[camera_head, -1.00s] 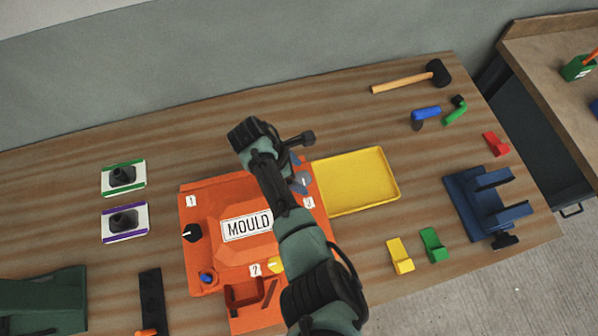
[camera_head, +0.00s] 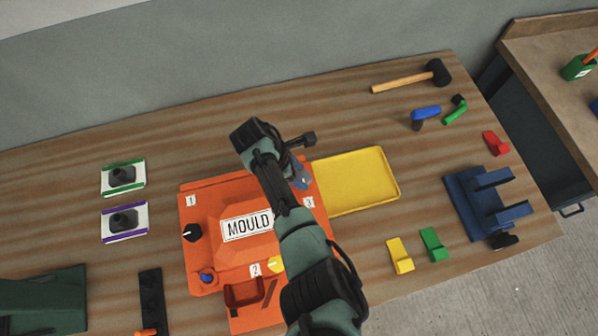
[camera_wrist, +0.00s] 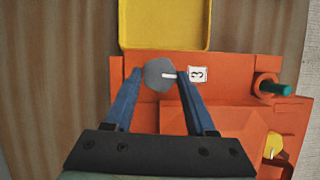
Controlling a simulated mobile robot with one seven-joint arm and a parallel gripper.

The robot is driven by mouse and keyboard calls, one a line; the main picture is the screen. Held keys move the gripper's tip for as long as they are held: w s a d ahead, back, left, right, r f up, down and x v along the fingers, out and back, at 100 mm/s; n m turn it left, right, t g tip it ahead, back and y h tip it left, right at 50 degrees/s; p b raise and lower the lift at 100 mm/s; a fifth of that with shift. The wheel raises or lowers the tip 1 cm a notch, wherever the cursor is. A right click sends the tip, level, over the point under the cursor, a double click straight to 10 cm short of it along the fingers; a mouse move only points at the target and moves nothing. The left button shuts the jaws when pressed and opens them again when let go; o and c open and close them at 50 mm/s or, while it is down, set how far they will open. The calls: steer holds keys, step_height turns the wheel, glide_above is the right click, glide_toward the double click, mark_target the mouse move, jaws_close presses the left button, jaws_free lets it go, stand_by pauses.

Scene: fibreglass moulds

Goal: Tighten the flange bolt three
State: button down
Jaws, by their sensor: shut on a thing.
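The orange mould (camera_head: 240,205) lies on the table with a MOULD plate and corner labels 1, 2 and 3. Flange bolt three is a grey rounded head (camera_wrist: 155,77) with a white mark, beside the label 3 (camera_wrist: 198,74). Its white mark points toward that label in the wrist view. My gripper (camera_wrist: 160,74) has its blue fingers on either side of the bolt head, shut on it. In the head view my gripper (camera_head: 301,180) is at the mould's upper right corner, and my arm and fingers largely hide the bolt.
An empty yellow tray (camera_head: 355,182) sits right beside the mould. A black knob (camera_head: 192,232), a blue knob (camera_head: 207,277) and a yellow knob (camera_head: 275,264) are on the other corners. A mallet (camera_head: 412,78) and a blue stand (camera_head: 480,205) are farther right.

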steer(key=shift+m+b, duration=0.3)
steer(key=m+b, duration=0.1)
steer(key=m+g, duration=0.1)
steer(key=m+b, duration=0.1)
steer(key=shift+w+a+f+m+g+b, duration=0.1)
steer(key=shift+w+f+m+g+b, duration=0.1)
steer(key=shift+w+m+g+b, duration=0.15)
steer(key=m+b, duration=0.1)
steer(key=m, duration=0.1)
steer(key=m+g+b, duration=0.1)
steer(key=m+b, duration=0.1)
steer(key=shift+m+g, duration=0.25)
steer(key=shift+m, duration=0.1)
steer(key=m+b, duration=0.1)
steer(key=m+g+y+b, duration=0.1)
steer(key=m+b, duration=0.1)
steer(key=m, duration=0.1)
steer(key=shift+w+d, duration=0.15)
steer(key=shift+d, duration=0.1)
steer(key=shift+d+r+m+g+y+b, duration=0.15)
steer(key=shift+m+g+y+b, duration=0.4)
steer(key=shift+m, duration=0.85)
steer(key=shift+c, duration=1.1)
jaws_free()
